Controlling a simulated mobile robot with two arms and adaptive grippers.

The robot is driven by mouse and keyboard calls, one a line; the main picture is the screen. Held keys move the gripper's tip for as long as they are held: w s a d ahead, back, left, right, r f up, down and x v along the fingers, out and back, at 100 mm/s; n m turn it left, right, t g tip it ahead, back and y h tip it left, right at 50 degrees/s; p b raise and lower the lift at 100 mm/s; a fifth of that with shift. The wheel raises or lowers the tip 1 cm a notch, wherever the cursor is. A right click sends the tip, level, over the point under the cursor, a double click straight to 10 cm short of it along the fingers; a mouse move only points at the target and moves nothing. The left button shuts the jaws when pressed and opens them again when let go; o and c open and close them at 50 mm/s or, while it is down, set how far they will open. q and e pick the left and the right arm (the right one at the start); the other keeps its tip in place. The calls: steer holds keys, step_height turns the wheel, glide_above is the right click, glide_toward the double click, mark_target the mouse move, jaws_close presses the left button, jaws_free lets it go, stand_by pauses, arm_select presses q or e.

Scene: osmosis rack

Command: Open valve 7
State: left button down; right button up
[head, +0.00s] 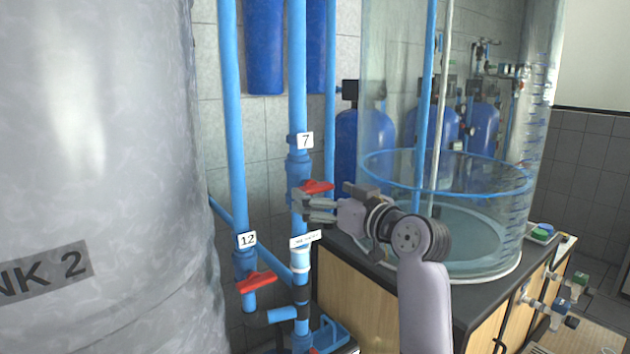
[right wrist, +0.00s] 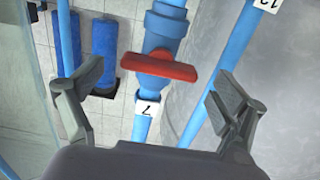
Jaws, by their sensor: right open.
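Valve 7 is a red handle (head: 316,187) on a vertical blue pipe, just below the white label 7 (head: 305,140). In the right wrist view the red handle (right wrist: 160,66) lies across the pipe, slightly tilted, with the label 7 (right wrist: 147,108) beside it. My right gripper (head: 304,206) is at the valve, just below the handle in the head view. In the right wrist view its two fingers (right wrist: 155,90) are spread wide, one on each side of the handle and apart from it. My left gripper is not in view.
Another red valve handle (head: 257,282) sits lower left under the label 12 (head: 246,240). A large grey tank (head: 90,150) fills the left. A clear cylinder tank (head: 450,215) stands on a dark-topped cabinet (head: 480,300) at the right, close to my right arm.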

mark_target(318, 192)
steer(key=shift+p+x, duration=0.35)
steer(key=shift+x, duration=1.35)
steer(key=shift+c, duration=0.4)
steer(key=c, duration=1.1)
